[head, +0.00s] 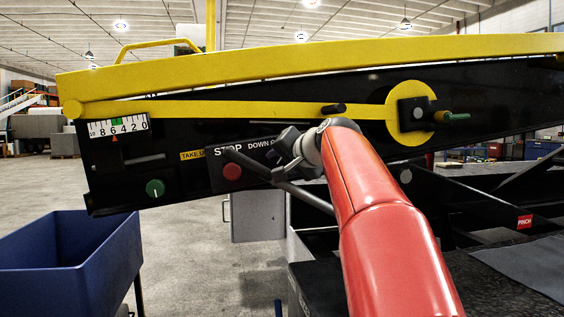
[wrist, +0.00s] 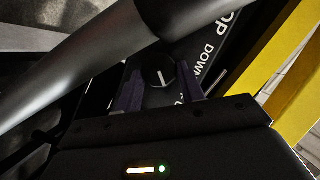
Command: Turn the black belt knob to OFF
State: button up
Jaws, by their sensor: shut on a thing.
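The black belt knob (wrist: 158,68) shows in the wrist view, round with a short white pointer line that points down in that picture. My gripper (wrist: 158,92) has one dark finger on each side of the knob and is shut on it. In the head view my gripper (head: 280,150) is at the black control panel (head: 218,154), and it hides the knob there. The panel carries white lettering, "STOP" and "DOWN" with more covered. I cannot read an OFF mark, so which setting the pointer marks is unclear.
A dark bar (head: 290,188) slants close in front of the panel and crosses the wrist view (wrist: 75,75). A yellow rail (head: 250,108) runs above; a blue bin (head: 110,245) stands lower left.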

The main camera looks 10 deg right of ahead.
jog(key=shift+a+r+n+h+p, duration=0.15)
jog(key=shift+n+h+p, duration=0.15)
jog(key=shift+n+h, duration=0.65)
jog(key=shift+a+n+g+h, duration=0.15)
jog(key=shift+n+h, duration=0.15)
jog(key=shift+n, duration=0.5)
jog(key=shift+a+n+g+h, duration=0.15)
jog(key=shift+n+h, duration=0.1)
jog(key=shift+n, duration=0.5)
jog(key=shift+d, duration=0.1)
jog(key=o, duration=1)
jog(key=shift+c, duration=0.2)
jog(key=b+v, duration=0.1)
jog(key=v, duration=0.6)
jog(key=shift+s+r, duration=0.2)
jog(key=shift+s, duration=0.15)
